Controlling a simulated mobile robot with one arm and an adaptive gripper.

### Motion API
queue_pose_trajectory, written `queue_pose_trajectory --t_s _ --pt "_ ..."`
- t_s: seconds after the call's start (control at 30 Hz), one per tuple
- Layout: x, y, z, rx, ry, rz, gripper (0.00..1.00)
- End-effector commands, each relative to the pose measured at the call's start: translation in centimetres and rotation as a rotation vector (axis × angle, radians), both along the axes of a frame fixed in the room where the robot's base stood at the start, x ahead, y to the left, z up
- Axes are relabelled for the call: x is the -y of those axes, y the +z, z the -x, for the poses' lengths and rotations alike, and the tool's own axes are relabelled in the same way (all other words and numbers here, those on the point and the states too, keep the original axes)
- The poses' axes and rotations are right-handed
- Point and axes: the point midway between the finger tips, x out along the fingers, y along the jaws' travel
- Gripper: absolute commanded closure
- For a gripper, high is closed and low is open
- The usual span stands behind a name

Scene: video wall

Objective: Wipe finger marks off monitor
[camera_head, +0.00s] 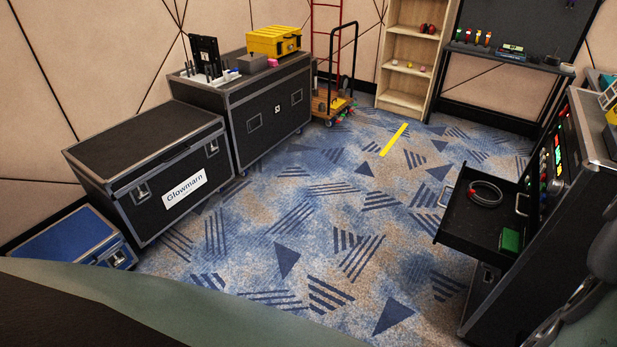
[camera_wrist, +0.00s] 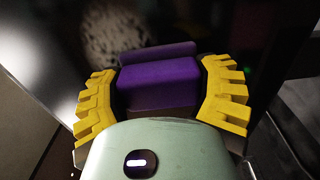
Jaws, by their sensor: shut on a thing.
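My gripper (camera_wrist: 163,95) shows in the wrist view, with its ridged yellow fingers on either side of a purple block (camera_wrist: 158,82). It is shut on this block. A dark, glossy monitor surface (camera_wrist: 215,25) fills the background beyond the block. A pale, speckled smudge (camera_wrist: 118,38) shows on it, up and left of the block. A second purple band lies just beyond the block; I cannot tell whether it is a reflection or part of the block. I cannot tell whether the block touches the surface. My gripper is not visible in the head view.
In the head view, black flight cases (camera_head: 150,160) line the left wall, with a blue case (camera_head: 75,245) beside them. A yellow toolbox (camera_head: 274,41) sits on the far case. At right, a black rack (camera_head: 570,150) has an open drawer (camera_head: 478,212). The carpet between is clear.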

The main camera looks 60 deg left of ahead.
Motion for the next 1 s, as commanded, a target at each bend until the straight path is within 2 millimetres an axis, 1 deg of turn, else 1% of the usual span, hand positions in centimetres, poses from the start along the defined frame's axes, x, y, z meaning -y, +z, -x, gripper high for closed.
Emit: queue_pose_trajectory --t_s 0.03,0.23,0.53,0.83,1.0 --pt "0.4 0.0 0.7 -0.003 -0.010 0.004 0.64" --pt "0.9 -0.1 2.4 -0.007 -0.011 0.005 0.64" --pt "1.2 0.0 3.3 -0.002 -0.009 0.002 0.64" --pt "1.9 -0.1 5.6 -0.005 -0.006 0.002 0.64" --pt "2.1 0.2 5.8 -0.001 -0.004 0.002 0.64"
